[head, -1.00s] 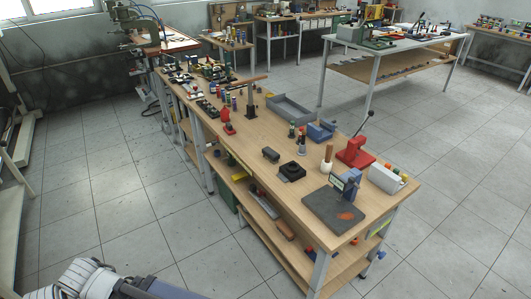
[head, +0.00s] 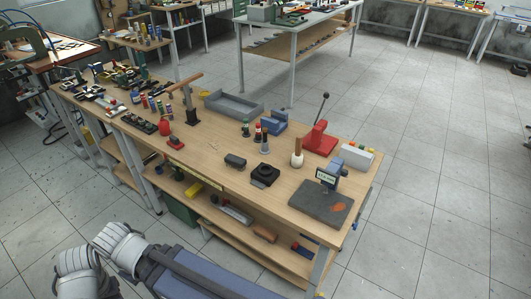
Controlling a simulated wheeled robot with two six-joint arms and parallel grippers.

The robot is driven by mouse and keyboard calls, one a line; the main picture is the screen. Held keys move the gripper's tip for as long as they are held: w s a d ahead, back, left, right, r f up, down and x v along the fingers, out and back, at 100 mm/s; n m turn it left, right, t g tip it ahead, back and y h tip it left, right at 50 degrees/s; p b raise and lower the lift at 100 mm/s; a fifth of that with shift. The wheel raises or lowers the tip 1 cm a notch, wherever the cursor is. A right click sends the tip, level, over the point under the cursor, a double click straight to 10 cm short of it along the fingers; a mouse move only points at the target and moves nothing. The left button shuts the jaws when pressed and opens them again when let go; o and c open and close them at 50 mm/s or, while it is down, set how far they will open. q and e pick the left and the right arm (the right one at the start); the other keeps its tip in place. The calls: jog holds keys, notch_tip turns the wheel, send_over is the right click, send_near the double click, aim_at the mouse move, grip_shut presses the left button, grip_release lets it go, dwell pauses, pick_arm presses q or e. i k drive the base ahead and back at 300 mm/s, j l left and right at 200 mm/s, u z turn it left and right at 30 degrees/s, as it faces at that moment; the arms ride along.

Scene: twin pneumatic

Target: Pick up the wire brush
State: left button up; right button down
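I cannot make out the wire brush for certain. A small brown block-like thing (head: 264,234) lies on the lower shelf of the long wooden bench, beside a long grey thing (head: 235,213). A wooden handle (head: 297,146) stands upright in a pale, round-bodied holder on the bench top; what is inside the holder is hidden. Pale links of my own arm show at the bottom left. Neither gripper shows, and no fingers are near the bench.
The wooden bench top (head: 215,165) carries a grey tray (head: 234,105), a red lever press (head: 320,139), a dark plate (head: 321,202) with a small display, a black block and several bottles. A green bin (head: 181,210) stands below. Tiled floor is open to the right.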

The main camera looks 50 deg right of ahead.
aim_at(238, 163)
jog(key=i+l+z, duration=0.15)
jog(key=z, duration=0.35)
jog(key=i+z, duration=0.3)
jog(key=z, duration=0.2)
jog(key=i+z, duration=0.2)
jog(key=z, duration=0.3)
jog(key=i+j+z, duration=0.15)
jog(key=z, duration=0.35)
jog(key=i+j, duration=0.05)
jog(key=i, duration=0.05)
